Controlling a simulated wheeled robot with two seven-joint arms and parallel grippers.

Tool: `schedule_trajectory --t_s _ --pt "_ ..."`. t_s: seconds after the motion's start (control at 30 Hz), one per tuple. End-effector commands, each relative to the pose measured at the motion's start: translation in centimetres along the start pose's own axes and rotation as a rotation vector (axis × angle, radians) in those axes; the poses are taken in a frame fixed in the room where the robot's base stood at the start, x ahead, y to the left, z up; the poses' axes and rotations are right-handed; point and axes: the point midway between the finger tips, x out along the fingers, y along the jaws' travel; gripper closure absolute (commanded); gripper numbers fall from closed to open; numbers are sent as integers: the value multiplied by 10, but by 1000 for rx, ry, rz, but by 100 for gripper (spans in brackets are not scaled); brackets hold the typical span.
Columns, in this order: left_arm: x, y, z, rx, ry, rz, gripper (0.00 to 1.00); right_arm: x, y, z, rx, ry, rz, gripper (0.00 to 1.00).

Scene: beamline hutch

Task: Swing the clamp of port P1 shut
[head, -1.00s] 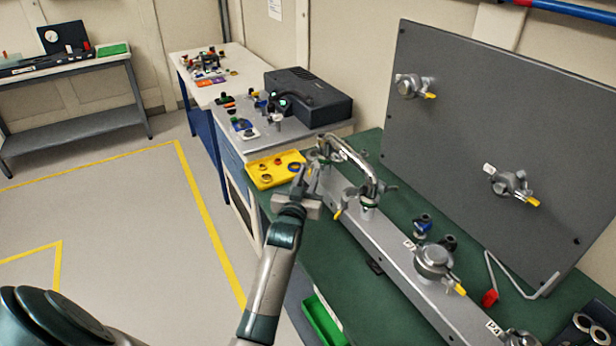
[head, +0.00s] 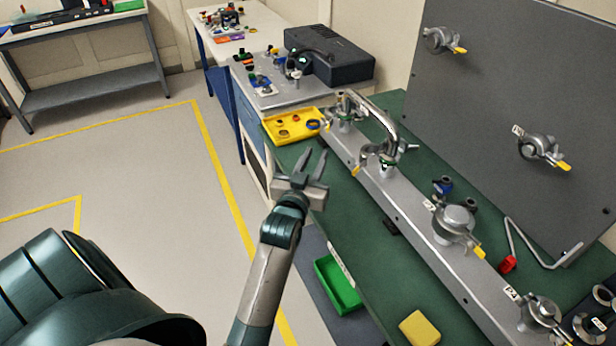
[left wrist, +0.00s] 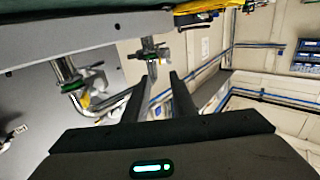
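A bent metal pipe (head: 384,118) joins two ports at the far end of the grey rail (head: 403,203); it also shows in the left wrist view (left wrist: 110,107). The far port (head: 345,124), which I take as P1, has a green ring and a clamp beside it; its label is not readable, and I cannot tell how far its clamp is closed. The nearer pipe port has a clamp (head: 367,156) with a yellow tip, which looks swung out. My left gripper (head: 315,162) is open and empty, left of the rail, apart from both clamps. My right gripper is out of view.
A yellow tray (head: 293,126) lies beyond my gripper. Nearer ports labelled P3 (head: 457,220) and P4 (head: 540,312) line the rail. A grey upright panel (head: 480,100) stands behind. A green bin (head: 338,285) and yellow block (head: 419,328) are in front.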

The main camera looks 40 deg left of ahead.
Motion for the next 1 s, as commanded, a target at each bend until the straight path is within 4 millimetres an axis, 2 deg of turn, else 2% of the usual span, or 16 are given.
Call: schedule_trajectory --t_s 0.1,0.3,0.5,0.73,0.77,0.8,0.87,1.0 --pt "-23 0 2 0 1 0 76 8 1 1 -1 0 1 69" --pt "-48 0 1 0 0 0 76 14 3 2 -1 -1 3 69" --pt "-56 0 0 1 1 0 76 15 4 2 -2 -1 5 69" --pt "-56 0 -1 1 1 0 76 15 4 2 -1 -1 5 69" --pt "-56 0 -1 1 1 0 78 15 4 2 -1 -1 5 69" --pt "-56 0 -1 0 1 0 88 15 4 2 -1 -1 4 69" --pt "-55 0 0 -7 0 2 100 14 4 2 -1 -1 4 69" --pt "-51 -2 1 -77 -6 21 100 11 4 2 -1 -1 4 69"
